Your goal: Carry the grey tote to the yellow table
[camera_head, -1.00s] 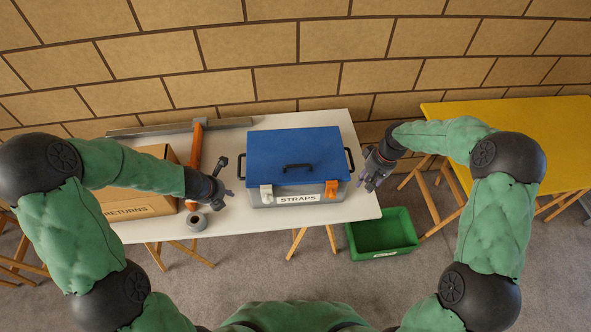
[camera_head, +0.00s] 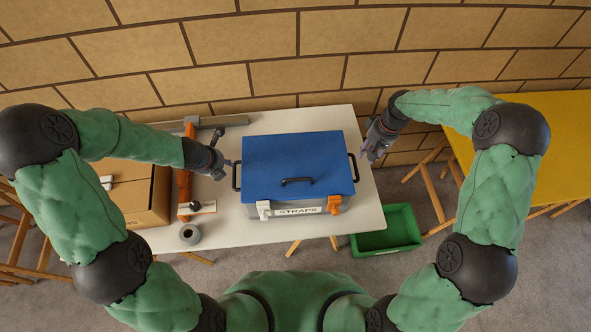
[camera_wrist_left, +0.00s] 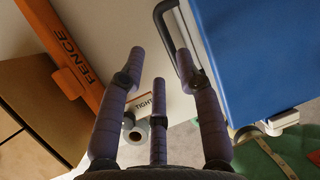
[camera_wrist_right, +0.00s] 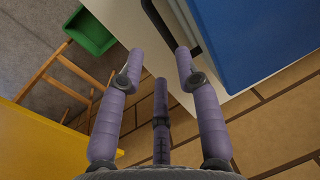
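The grey tote (camera_head: 290,212) with a blue lid (camera_head: 300,160) and a STRAPS label stands on the white table (camera_head: 225,232). It has a black handle at each end, an orange latch and a white latch. My left gripper (camera_head: 226,168) is beside its left handle, with fingers spread; in the left wrist view (camera_wrist_left: 150,60) the handle passes by the right finger, and nothing is held. My right gripper (camera_head: 366,154) is beside the right handle, also spread and empty; the right wrist view (camera_wrist_right: 158,60) shows that handle ahead. The yellow table (camera_head: 545,140) is at the right.
A green bin (camera_head: 388,238) is on the floor between the tables. A brick wall stands behind. The yellow table's visible top is clear.

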